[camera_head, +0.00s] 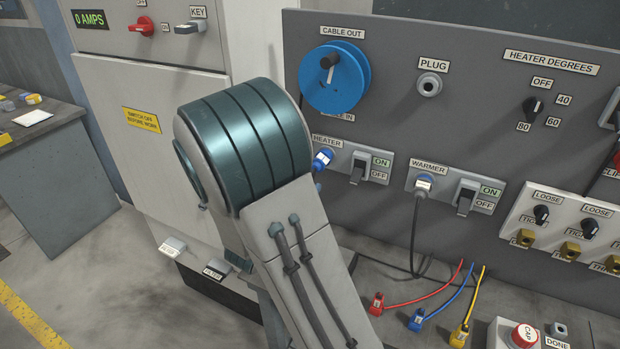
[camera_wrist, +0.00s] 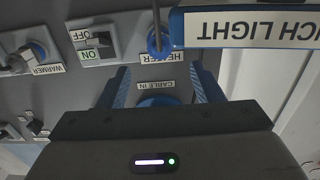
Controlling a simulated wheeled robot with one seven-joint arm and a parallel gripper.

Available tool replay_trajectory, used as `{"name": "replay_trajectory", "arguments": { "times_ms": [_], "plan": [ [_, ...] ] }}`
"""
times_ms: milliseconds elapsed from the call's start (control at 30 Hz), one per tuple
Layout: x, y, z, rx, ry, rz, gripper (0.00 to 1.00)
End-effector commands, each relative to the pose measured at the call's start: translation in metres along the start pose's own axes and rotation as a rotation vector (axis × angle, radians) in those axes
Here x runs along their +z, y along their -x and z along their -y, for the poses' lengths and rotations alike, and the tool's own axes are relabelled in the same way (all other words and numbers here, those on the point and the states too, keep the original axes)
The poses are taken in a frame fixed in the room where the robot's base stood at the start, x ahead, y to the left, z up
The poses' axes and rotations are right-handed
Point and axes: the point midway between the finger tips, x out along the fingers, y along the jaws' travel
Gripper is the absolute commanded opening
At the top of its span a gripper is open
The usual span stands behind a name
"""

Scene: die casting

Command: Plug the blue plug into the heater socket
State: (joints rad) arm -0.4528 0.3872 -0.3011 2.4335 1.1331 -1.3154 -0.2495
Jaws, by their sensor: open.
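A blue plug with a white label (camera_head: 322,160) is at the heater socket in the head view, partly behind my arm. In the wrist view, which is upside down, a blue ring with a cord (camera_wrist: 160,42) is beside the HEATER label. It looks plugged in, but I cannot tell how deep it sits. My gripper (camera_wrist: 160,70) is open, its blue fingers apart with nothing between them, in front of the panel near the HEATER and CABLE IN labels. My arm hides most of it in the head view.
A second plug (camera_head: 422,185) sits in the warmer socket, its black cord hanging down. The blue cable reel (camera_head: 335,78) and heater switch (camera_head: 357,168) are nearby. Red (camera_head: 376,303), blue (camera_head: 417,320) and yellow (camera_head: 460,335) leads lie below. A BENCH LIGHT sign (camera_wrist: 250,28) is close to the wrist camera.

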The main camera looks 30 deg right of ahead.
Motion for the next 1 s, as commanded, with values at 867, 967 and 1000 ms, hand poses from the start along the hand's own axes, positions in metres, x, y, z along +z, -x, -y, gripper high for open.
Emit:
{"name": "replay_trajectory", "arguments": {
  "times_ms": [867,967,1000],
  "plan": [
    [0.0,0.042,0.0,0.001,0.001,0.0,0.6],
    [0.0,0.042,0.0,0.001,0.001,0.0,0.6],
    [0.0,0.042,0.0,0.001,0.001,0.0,0.6]
  ]
}}
